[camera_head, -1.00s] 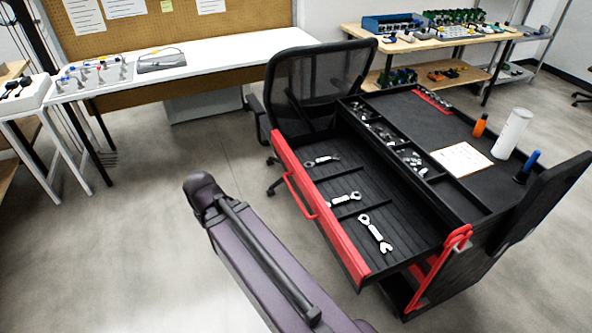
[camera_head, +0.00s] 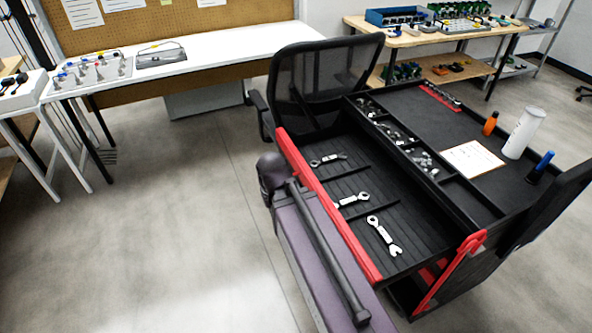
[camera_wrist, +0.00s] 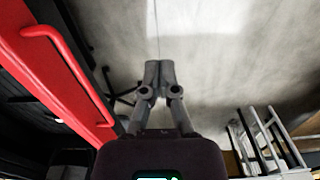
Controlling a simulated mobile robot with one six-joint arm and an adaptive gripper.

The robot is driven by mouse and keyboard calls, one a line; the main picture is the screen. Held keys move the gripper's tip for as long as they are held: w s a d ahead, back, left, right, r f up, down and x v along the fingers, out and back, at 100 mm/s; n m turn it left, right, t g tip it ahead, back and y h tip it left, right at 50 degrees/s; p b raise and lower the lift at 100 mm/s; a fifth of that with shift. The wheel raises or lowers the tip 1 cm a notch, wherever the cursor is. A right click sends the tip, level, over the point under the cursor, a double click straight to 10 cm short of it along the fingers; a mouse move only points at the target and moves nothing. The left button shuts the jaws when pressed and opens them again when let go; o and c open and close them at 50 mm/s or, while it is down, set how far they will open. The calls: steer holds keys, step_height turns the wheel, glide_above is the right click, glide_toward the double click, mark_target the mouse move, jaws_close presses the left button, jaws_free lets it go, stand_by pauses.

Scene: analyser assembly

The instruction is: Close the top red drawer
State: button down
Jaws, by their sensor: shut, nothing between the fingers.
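The top red drawer (camera_head: 330,207) of the black tool cart stands pulled out, with several wrenches lying in its black compartments. Its red front faces left, and my arm lies along that front in the head view, covering the handle there. In the wrist view the red drawer front (camera_wrist: 48,75) and its red bar handle (camera_wrist: 72,70) fill the left side. My gripper (camera_wrist: 158,68) is shut and empty, to the right of the handle and apart from it. The head view does not show the fingers.
The cart top (camera_head: 430,125) holds a paper, a white cylinder (camera_head: 523,132), an orange bottle and a blue-topped item. A black mesh chair (camera_head: 322,80) stands behind the drawer. A white table (camera_head: 215,57) is at the back left. The floor left of the drawer is clear.

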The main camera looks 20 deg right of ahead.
steer(key=shift+d, duration=0.3)
steer(key=w+d+f+n+h+b, duration=0.1)
steer(key=w+n+h+b, duration=0.3)
steer(key=w+n, duration=0.5)
steer(key=w+d+f+n+h+b, duration=0.1)
steer(key=w+n+h+b, duration=0.3)
steer(key=w+n, duration=0.5)
steer(key=w+h, duration=0.1)
steer(key=w, duration=0.5)
steer(key=shift+w+f+b, duration=0.3)
steer(key=shift+f+b, duration=0.05)
steer(key=shift+b, duration=0.05)
steer(key=shift+f, duration=0.15)
